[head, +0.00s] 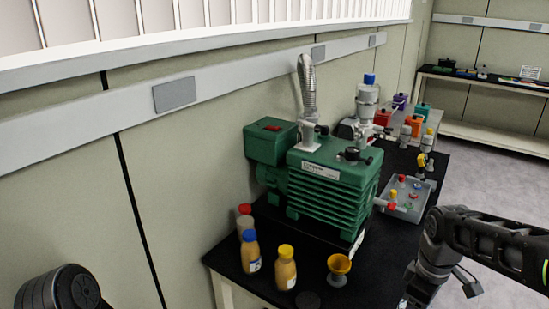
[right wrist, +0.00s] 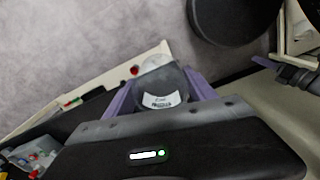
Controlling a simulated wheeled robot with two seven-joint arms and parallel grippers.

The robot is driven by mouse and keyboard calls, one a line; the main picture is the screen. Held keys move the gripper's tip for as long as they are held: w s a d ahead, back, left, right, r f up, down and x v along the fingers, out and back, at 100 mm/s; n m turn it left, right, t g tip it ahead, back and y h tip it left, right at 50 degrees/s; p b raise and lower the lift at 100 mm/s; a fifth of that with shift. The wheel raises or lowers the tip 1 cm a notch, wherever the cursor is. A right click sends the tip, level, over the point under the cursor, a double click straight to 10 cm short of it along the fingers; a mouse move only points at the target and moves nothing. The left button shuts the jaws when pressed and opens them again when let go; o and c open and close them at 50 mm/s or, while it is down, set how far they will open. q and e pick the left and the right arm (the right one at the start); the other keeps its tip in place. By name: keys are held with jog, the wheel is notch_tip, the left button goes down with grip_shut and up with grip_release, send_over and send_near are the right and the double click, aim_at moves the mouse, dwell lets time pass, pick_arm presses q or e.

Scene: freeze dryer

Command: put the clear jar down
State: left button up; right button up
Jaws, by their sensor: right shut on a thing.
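The clear jar (right wrist: 160,84), with a white label, sits between the purple fingers of my right gripper (right wrist: 160,97) in the right wrist view. That gripper is shut on it. In the head view my right arm comes in at the right, beside the dark bench (head: 385,268), and its fingers and the jar cannot be seen there. My left arm shows only in part at the lower left of the head view. A dark part with a purple tip at the right of the right wrist view looks like my left gripper (right wrist: 280,68); its opening cannot be made out.
A green pump (head: 335,185) stands on the bench. Several capped bottles (head: 285,270) and an orange funnel-shaped cup (head: 338,268) stand in front of it. A grey tray (head: 407,211) with small coloured items lies behind my right arm. Some bare bench shows right of the cup.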

jog(key=shift+w+m, duration=0.3)
jog(key=shift+m, duration=0.4)
jog(key=w+a+f+m, duration=0.4)
jog(key=w+a+m, duration=0.2)
jog(key=w+a, duration=0.3)
jog(key=a, duration=0.4)
jog(key=shift+f+m, duration=0.15)
jog(key=shift+m, duration=0.15)
jog(key=shift+w+d, duration=0.1)
jog(key=shift+d, duration=0.05)
